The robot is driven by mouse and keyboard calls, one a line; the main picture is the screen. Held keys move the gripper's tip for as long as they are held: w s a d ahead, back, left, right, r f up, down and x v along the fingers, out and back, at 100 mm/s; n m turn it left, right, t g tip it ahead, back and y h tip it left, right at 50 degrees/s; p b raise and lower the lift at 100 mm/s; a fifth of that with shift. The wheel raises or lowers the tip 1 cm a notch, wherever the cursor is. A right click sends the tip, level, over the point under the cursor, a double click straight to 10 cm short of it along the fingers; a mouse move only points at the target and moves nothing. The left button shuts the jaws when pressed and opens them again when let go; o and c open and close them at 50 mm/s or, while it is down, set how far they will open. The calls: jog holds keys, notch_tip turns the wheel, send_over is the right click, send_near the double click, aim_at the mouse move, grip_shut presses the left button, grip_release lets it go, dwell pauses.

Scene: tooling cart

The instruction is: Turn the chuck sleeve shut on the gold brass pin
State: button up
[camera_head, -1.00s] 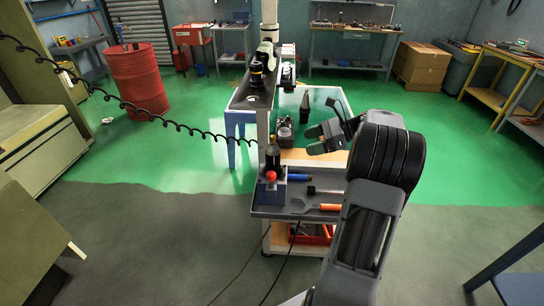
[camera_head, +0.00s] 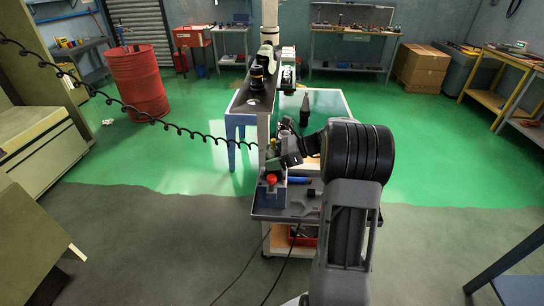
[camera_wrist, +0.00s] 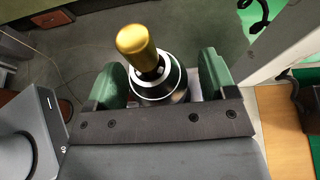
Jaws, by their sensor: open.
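The gold brass pin (camera_wrist: 137,46) stands up out of the chuck in the wrist view, with a pale ring around its foot. The black chuck sleeve (camera_wrist: 160,88) with a bright band sits below the pin. My gripper (camera_wrist: 163,80) is open, with one green-padded finger on each side of the sleeve. A small gap shows between the sleeve and the right finger; the left finger is closer, and I cannot tell if it touches.
A dark bottle-like object (camera_head: 305,108) stands behind. A coiled black cable (camera_head: 150,116) hangs at the left.

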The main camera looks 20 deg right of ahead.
jog(key=c, duration=0.9)
jog(key=shift+c, duration=0.2)
jog(key=shift+m+t, duration=0.3)
jog(key=shift+t, duration=0.1)
jog(key=shift+m+t+h, duration=0.8)
jog(key=shift+m+t, duration=0.2)
jog(key=m+t+h+b, duration=0.2)
jog(key=shift+f+m, duration=0.1)
jog(key=shift+m, duration=0.2)
jog(key=m+t+h+b, duration=0.2)
jog(key=m+h+b, duration=0.1)
jog(key=h, duration=0.1)
jog(key=shift+m, duration=0.3)
jog(key=shift+m+h+b, duration=0.5)
jog(key=shift+h+b, duration=0.1)
